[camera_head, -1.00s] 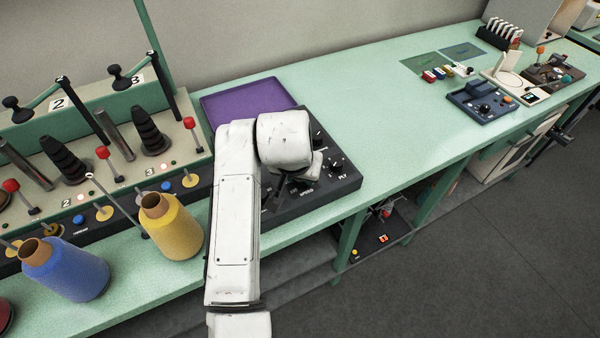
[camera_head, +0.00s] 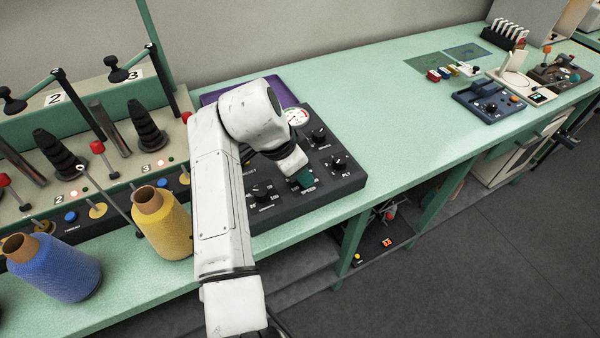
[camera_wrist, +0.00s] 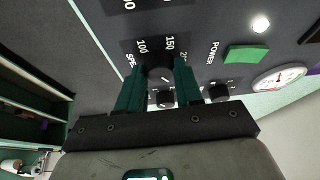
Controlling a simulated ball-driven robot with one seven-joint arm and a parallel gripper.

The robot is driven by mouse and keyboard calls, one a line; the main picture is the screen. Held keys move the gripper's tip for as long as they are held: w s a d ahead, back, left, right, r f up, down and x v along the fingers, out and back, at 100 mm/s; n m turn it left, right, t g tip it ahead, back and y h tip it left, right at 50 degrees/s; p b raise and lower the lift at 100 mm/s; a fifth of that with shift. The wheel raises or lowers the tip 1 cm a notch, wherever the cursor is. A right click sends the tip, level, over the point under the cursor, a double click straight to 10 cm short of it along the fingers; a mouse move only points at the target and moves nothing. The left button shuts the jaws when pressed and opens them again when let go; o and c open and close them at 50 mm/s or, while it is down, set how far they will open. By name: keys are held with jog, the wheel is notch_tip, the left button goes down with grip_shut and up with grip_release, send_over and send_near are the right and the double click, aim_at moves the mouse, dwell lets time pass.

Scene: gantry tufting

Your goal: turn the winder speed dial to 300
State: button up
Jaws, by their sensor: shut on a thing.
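The winder speed dial (camera_wrist: 158,72) is a black knob between my gripper's fingers in the wrist view, with 100, 150 and part of a 200 printed along its edge. My gripper (camera_wrist: 158,84) has dark green fingers and is shut on this dial, one finger on each side. A small white mark shows near the knob, but I cannot read the setting from it, and no 300 is visible. In the head view my gripper (camera_head: 301,179) is down at the dark control panel (camera_head: 330,192) above the word SPEED. The dial itself is hidden there.
A white gauge (camera_head: 296,116) is behind my wrist. A yellow yarn cone (camera_head: 168,228) stands left of my arm.

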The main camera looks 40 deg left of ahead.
jog(key=shift+m, duration=0.4)
jog(key=o, duration=1)
jog(key=b+v, duration=0.1)
jog(key=v, duration=0.9)
jog(key=shift+a+r, duration=0.25)
jog(key=shift+r, duration=0.15)
